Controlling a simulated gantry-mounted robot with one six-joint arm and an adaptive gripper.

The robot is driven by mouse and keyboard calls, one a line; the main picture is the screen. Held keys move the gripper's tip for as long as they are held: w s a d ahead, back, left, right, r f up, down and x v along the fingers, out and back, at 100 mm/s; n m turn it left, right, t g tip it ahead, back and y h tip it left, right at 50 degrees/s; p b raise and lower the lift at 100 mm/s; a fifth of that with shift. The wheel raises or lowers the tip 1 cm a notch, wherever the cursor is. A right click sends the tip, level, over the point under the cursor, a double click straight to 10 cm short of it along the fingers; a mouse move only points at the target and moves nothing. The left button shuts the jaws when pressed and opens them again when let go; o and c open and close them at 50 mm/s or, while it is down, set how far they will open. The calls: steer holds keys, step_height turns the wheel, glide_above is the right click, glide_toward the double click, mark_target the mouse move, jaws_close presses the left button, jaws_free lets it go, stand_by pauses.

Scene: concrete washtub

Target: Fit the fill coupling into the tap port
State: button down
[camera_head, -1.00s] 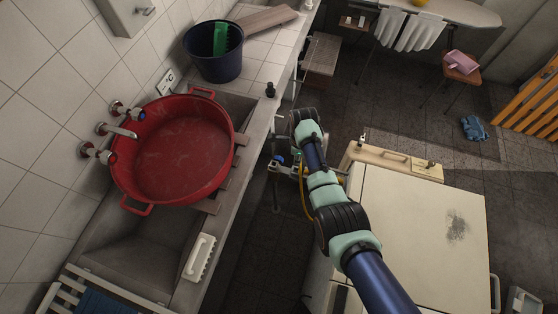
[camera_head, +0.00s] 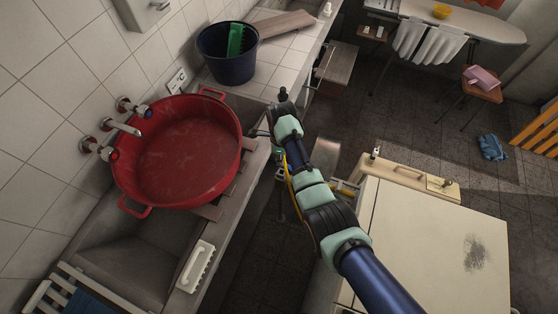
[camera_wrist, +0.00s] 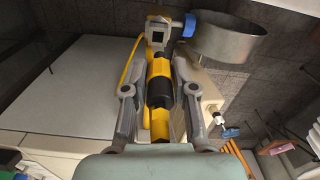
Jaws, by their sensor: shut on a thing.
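In the wrist view my gripper (camera_wrist: 160,70) is shut on a yellow and black tool body (camera_wrist: 159,92). A yellow hose (camera_wrist: 127,66) runs beside it. A blue part (camera_wrist: 189,25) and a wide grey metal ring (camera_wrist: 231,44) show at the tool's far end; I cannot tell whether the ring is the fill coupling. In the head view the tool is small and partly hidden by my arm, beside the washtub's right edge. The tap spout (camera_head: 122,127) sticks out of the tiled wall at the left, between two knobs, well apart from my gripper. Its port cannot be made out.
A red basin (camera_head: 180,150) sits on wooden slats over the concrete washtub (camera_head: 135,262), below the tap. A white brush (camera_head: 195,266) lies on the front rim. A white-topped cabinet (camera_head: 415,245) stands at right.

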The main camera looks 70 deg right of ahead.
steer(key=shift+s+a, duration=0.15)
steer(key=shift+r+p, duration=0.1)
steer(key=shift+p, duration=0.25)
steer(key=b, duration=0.4)
glide_above(281, 169)
steer(key=a, duration=0.1)
steer(key=shift+s+f, duration=0.15)
steer(key=shift+f, duration=1.35)
steer(key=shift+s+f, duration=0.15)
steer(key=shift+f, duration=1.35)
steer(key=shift+f+b, duration=0.9)
steer(key=shift+f, duration=0.85)
steer(key=c, duration=0.8)
jaws_free()
steer(key=shift+r, duration=0.1)
steer(key=shift+c, duration=0.2)
